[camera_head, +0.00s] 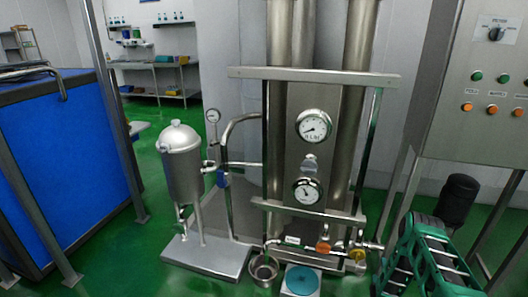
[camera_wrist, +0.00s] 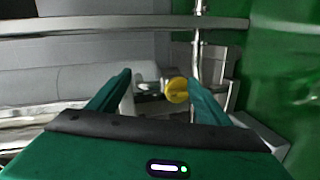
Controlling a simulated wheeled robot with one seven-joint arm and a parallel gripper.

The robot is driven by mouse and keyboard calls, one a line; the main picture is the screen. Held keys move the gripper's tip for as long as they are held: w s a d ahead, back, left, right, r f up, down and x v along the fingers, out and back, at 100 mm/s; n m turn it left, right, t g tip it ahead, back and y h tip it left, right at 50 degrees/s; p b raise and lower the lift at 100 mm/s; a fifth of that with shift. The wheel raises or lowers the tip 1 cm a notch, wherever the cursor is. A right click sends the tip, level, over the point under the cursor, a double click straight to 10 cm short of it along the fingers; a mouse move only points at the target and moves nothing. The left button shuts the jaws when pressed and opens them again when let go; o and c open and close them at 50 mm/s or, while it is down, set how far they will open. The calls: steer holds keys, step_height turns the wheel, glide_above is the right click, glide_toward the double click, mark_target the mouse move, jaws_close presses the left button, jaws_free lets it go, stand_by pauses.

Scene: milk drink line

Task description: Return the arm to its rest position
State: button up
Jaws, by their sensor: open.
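My gripper (camera_wrist: 163,78) shows in the wrist view with its two green fingers spread apart and nothing held between them. A yellow round knob (camera_wrist: 176,90) on a metal fitting shows in the gap between the fingers, beyond them. I cannot tell how far off it is. In the head view, green and black parts of my arm show at the lower right, in front of the steel frame and near the pipe end.
A steel unit with two gauges (camera_head: 313,126) stands in the middle. Its low pipe carries an orange knob (camera_head: 322,247) and a yellow knob (camera_head: 357,254). A metal cup (camera_head: 263,270) and a blue disc (camera_head: 302,281) sit below. A button panel (camera_head: 490,75) is at right.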

steer(key=w+d+r+m+g, duration=0.1)
steer(key=w+d+r, duration=0.15)
steer(key=r, duration=0.25)
steer(key=w+d+r+m+g, duration=0.1)
steer(key=w+d+r+m, duration=0.15)
steer(key=r, duration=0.35)
steer(key=s+d+r+m+g, duration=0.2)
steer(key=s+r+m+g, duration=0.15)
steer(key=r, duration=0.95)
steer(key=s+d+r+m+g, duration=0.1)
steer(key=s+r+m+g, duration=0.3)
steer(key=r, duration=0.9)
steer(key=s+a+r+m+g+y, duration=0.1)
steer(key=s+a+r+m, duration=0.15)
steer(key=s+r, duration=0.55)
steer(key=s+a+r+m+g+y, duration=0.1)
steer(key=s+a+r, duration=0.35)
steer(key=s, duration=0.65)
steer(key=s+a+r+m+g+y, duration=0.1)
steer(key=s+a, duration=0.5)
steer(key=s, duration=0.6)
steer(key=s+a+r+m+g+y, duration=0.2)
steer(key=s+a, duration=0.4)
steer(key=s, duration=0.6)
step_height(320, 180, up, 3)
steer(key=shift+s+f+m+y, duration=0.1)
steer(key=shift+s+m+y, duration=0.25)
steer(key=shift+m, duration=0.2)
